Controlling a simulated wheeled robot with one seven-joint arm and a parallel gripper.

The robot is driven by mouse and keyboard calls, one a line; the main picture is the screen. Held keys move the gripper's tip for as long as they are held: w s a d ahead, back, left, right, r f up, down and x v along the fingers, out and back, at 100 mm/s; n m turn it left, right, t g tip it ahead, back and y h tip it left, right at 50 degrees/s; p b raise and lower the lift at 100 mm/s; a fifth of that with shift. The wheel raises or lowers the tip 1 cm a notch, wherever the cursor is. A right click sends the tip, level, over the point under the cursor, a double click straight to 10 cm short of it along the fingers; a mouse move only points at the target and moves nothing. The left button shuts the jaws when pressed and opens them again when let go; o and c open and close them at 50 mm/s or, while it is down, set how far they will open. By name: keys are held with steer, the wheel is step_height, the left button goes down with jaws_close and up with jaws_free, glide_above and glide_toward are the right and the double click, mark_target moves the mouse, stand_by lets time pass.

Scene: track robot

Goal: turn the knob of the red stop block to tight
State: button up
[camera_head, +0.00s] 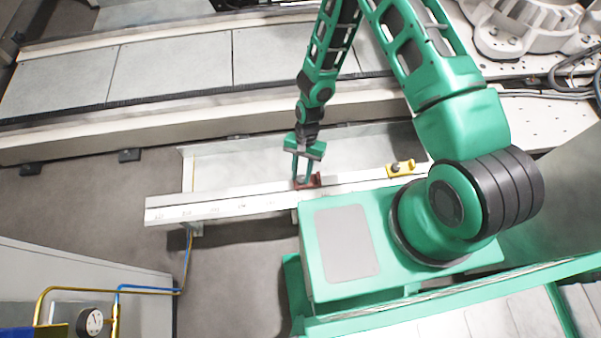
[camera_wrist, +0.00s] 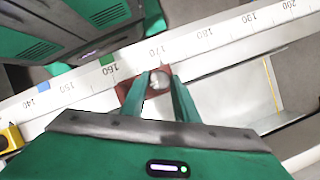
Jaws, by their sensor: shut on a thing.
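The red stop block (camera_head: 313,180) sits on the white rail in the head view, under my gripper. In the wrist view the red block (camera_wrist: 124,88) shows around and left of my fingers, near the 160 and 170 marks. Its round pale knob (camera_wrist: 158,80) is between my two green fingertips. My gripper (camera_head: 301,180) points down at the block, and in the wrist view its fingers (camera_wrist: 158,84) are closed on the knob. Which way the knob is turned, and whether it is tight, cannot be told.
The white rail (camera_head: 230,206) carries a printed scale, with blue and green marks in the wrist view. A yellow block (camera_head: 401,168) with a dark knob sits farther right on the rail. A pressure gauge (camera_head: 92,320) and pipes are at the lower left.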

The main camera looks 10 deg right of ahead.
steer(key=shift+w+m, duration=0.25)
steer(key=shift+m, duration=0.35)
steer(key=o, duration=1.1)
steer(key=shift+c, duration=0.2)
steer(key=shift+s, duration=0.1)
steer(key=v, duration=1)
steer(key=shift+d+r, duration=0.3)
steer(key=shift+r, duration=0.05)
